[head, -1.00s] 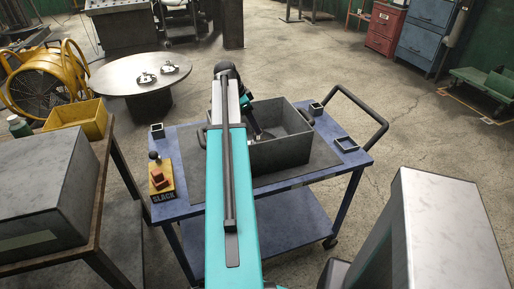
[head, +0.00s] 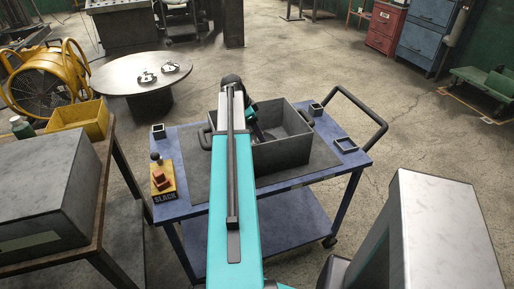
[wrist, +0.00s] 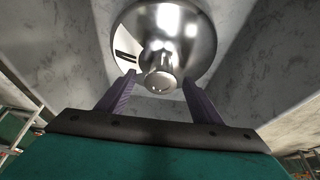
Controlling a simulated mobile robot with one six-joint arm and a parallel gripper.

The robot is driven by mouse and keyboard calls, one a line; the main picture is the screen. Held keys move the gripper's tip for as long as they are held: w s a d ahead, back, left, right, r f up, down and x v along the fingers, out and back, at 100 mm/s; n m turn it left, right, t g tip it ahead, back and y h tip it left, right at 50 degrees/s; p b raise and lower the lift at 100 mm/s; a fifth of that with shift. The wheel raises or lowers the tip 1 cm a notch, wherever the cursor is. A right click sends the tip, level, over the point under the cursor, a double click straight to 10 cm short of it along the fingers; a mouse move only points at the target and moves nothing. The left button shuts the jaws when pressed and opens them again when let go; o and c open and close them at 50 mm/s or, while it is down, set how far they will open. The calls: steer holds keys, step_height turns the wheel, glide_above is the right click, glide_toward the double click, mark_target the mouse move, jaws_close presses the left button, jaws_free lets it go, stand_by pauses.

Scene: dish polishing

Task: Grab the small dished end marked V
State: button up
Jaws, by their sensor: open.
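In the wrist view a shiny round metal dished end (wrist: 195,30) with a central knob (wrist: 163,80) fills the top middle. A pale patch on its left side carries dark bars; I cannot tell whether they form a V. My gripper (wrist: 159,78) is open, one finger on each side of the knob's end. Contact with either finger is not visible. In the head view my arm reaches into the grey bin (head: 282,156) on the blue cart (head: 325,172). The fingers and dished end are largely hidden there by the arm and bin.
The bin's walls stand close around the gripper. A yellow block marked SLACK (head: 163,180) with a lever sits at the cart's left. Small square frames (head: 345,145) lie near its corners. A round table (head: 138,75) at the back left bears small metal parts.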

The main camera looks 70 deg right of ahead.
steer(key=shift+s+d+f, duration=0.15)
steer(key=shift+f, duration=0.35)
jaws_close()
stand_by(0.3)
steer(key=shift+r, duration=0.1)
